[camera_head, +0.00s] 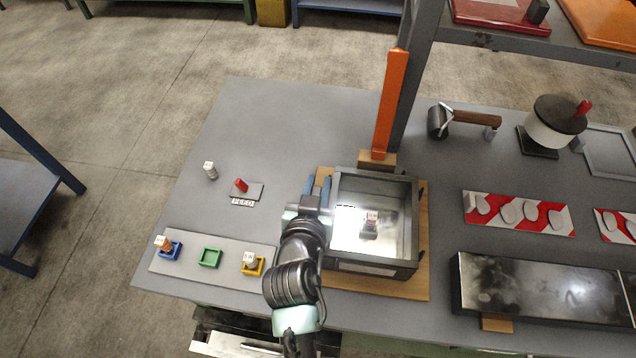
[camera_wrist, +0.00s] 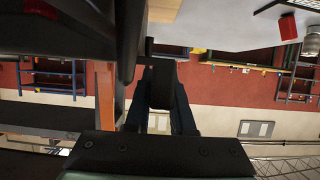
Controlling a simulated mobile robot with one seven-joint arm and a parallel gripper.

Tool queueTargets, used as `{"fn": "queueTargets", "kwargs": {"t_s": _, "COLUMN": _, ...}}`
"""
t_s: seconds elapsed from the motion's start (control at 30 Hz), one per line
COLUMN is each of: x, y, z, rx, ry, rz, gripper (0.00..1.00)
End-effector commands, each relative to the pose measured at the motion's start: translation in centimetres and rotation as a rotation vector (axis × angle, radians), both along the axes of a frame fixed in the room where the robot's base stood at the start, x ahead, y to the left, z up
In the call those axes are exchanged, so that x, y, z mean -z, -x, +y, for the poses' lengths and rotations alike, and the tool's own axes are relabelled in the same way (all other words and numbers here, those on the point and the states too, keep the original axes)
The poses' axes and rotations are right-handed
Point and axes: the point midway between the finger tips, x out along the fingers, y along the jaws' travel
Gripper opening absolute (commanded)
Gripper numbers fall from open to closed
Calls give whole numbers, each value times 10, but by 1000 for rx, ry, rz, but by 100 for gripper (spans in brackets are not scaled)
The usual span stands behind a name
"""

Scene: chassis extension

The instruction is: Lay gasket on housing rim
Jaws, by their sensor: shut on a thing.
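The housing is an open grey metal box (camera_head: 345,266) on a wooden board. A dark grey square frame, which looks like the gasket (camera_head: 376,174), shows along the top of the box. I cannot tell whether it touches the rim all round. My gripper (camera_head: 318,190) is at the left side of the box, its blue fingers by the frame's left edge. In the wrist view my gripper (camera_wrist: 165,105) is shut on a dark block between its fingers, seemingly part of the gasket. The grasp is partly hidden by my wrist.
An orange post (camera_head: 392,105) stands behind the box. A small part lies inside the box. A grey tray (camera_head: 180,265) with coloured sockets is at the left, a roller (camera_head: 440,122) at the back right, and a dark glossy panel (camera_head: 540,285) at the right.

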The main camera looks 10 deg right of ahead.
Motion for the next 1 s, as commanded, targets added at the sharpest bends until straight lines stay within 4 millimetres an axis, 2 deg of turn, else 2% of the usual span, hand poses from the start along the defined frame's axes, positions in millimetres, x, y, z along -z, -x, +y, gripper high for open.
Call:
{"fn": "queueTargets", "kwargs": {"t_s": 0.4, "x": 7, "y": 0, "z": 0, "rx": 0, "ry": 0, "rz": -1, "gripper": 0}}
{"fn": "queueTargets", "kwargs": {"t_s": 0.43, "x": 6, "y": 0, "z": 0, "rx": 0, "ry": 0, "rz": -1, "gripper": 26}}
{"fn": "queueTargets", "kwargs": {"t_s": 0.6, "x": 6, "y": 0, "z": 0, "rx": 0, "ry": 0, "rz": -1, "gripper": 56}}
{"fn": "queueTargets", "kwargs": {"t_s": 1.0, "x": 5, "y": 4, "z": 1, "rx": 0, "ry": 0, "rz": 0, "gripper": 57}}
